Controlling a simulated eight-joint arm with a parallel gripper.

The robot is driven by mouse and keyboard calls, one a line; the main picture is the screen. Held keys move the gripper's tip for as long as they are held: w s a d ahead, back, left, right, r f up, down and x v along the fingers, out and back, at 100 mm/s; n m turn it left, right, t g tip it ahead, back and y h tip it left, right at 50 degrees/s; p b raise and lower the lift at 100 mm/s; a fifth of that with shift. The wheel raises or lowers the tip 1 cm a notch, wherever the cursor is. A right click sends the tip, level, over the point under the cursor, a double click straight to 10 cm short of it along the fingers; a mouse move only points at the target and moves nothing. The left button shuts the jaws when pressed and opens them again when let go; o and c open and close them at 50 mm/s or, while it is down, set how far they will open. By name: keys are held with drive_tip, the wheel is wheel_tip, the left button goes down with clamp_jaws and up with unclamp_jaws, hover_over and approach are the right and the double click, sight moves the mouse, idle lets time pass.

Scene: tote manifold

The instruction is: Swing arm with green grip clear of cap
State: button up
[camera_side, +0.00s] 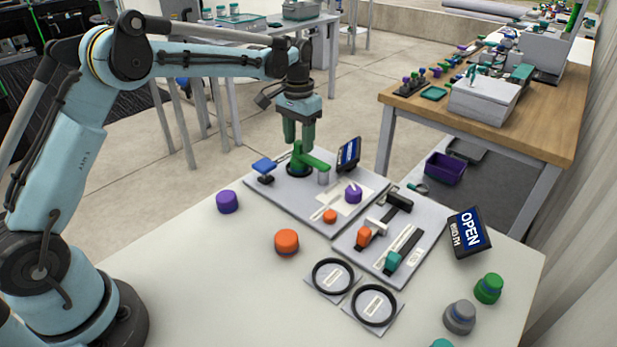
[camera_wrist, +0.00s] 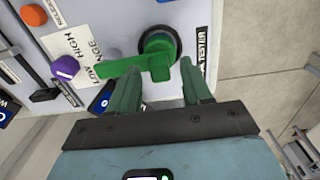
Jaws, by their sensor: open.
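The swing arm with the green grip (camera_side: 314,160) sits on a dark round base on the grey test panel (camera_side: 270,191). In the wrist view the green grip (camera_wrist: 120,68) reaches left from a black ring (camera_wrist: 158,42). My gripper (camera_side: 299,150) points down just above the grip's pivot end, with green fingers apart. In the wrist view the upright part of the grip shows between or just beyond the fingertips (camera_wrist: 162,80); contact cannot be told.
The panel also carries a purple knob (camera_side: 353,193), an orange button (camera_side: 330,216), a blue-topped part (camera_side: 264,165) and a small tilted display (camera_side: 348,154). A second panel with sliders (camera_side: 389,235) and an OPEN sign (camera_side: 469,232) stand right. Loose purple (camera_side: 227,201) and orange (camera_side: 287,243) caps lie in front.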

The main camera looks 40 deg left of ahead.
drive_tip(key=shift+f, duration=0.1)
drive_tip(key=shift+c, duration=0.5)
clamp_jaws()
